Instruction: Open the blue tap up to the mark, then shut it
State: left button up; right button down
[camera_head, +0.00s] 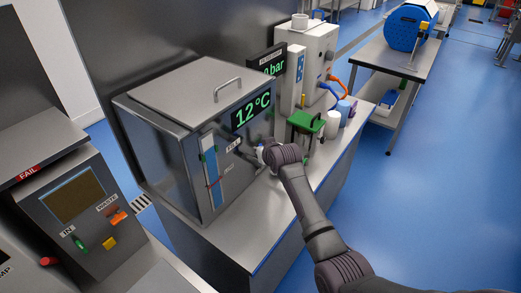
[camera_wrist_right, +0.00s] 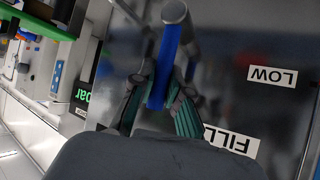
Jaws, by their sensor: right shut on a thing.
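The blue tap's lever (camera_wrist_right: 168,60) shows in the right wrist view, running from a round metal end down between my fingers. My right gripper (camera_wrist_right: 158,95) is shut on this lever, with a finger on each side. In the head view my right gripper (camera_head: 268,155) is at the front of the steel tank (camera_head: 180,85), and my wrist hides most of the tap. An upright gauge (camera_head: 211,170) with a thin red line is on the tank front. A FILL label (camera_wrist_right: 231,141) and a LOW label (camera_wrist_right: 272,76) are near the tap. My left gripper is not in view.
The tank display (camera_head: 252,108) reads 12 °C. A green-topped stand (camera_head: 305,121) and a white cup (camera_head: 332,124) stand right of my gripper. A panel (camera_head: 85,205) with IN and WASTE labels is at the left. Blue floor (camera_head: 430,200) is clear at the right.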

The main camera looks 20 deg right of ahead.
jog(key=c, duration=1.1)
grip_release()
jog(key=shift+c, duration=0.2)
jog(key=a+v, duration=0.1)
jog(key=v, duration=1.1)
jog(key=shift+d, duration=0.5)
